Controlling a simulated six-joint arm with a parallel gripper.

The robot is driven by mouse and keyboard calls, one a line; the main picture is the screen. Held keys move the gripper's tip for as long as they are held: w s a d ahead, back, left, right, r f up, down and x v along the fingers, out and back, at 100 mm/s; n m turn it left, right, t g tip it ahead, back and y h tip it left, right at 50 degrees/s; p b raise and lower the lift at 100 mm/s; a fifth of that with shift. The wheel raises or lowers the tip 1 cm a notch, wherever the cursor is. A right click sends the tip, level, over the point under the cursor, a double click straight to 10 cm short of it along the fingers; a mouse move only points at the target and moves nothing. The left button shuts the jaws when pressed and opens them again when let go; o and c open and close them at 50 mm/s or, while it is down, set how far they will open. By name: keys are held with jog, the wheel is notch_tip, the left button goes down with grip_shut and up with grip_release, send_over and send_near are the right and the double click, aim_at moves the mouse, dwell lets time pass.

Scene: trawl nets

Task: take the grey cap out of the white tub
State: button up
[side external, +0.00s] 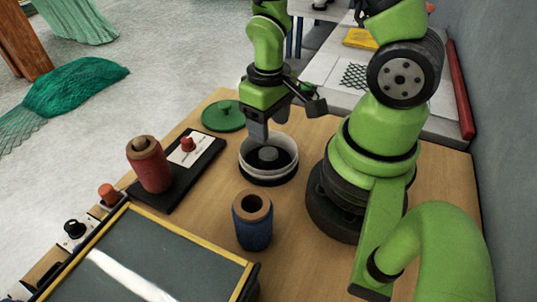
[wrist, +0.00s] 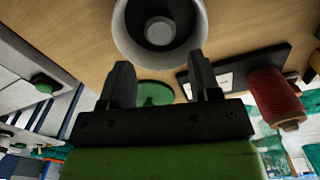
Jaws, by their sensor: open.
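The white tub (side external: 244,156) stands on the wooden table in the side view, with a dark inside. The grey cap (side external: 268,154) sits inside it, near the middle. My gripper (side external: 268,128) points down just above the tub's far rim; whether it touches the rim cannot be told. In the wrist view, the gripper (wrist: 159,72) is open with nothing between its fingers. The tub (wrist: 158,60) and the grey cap (wrist: 160,31) show beyond the fingertips at the top of that view, with the cap inside the tub.
A green lid (side external: 223,115) lies behind the tub to the left. A red spool (side external: 150,170) stands on a black board (side external: 190,180) left of the tub. A blue spool (side external: 252,228) stands in front of the tub. Bare table lies right of the blue spool.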

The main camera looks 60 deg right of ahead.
aim_at(269, 152)
jog(key=shift+f, duration=4.2)
jog(key=c, duration=0.7)
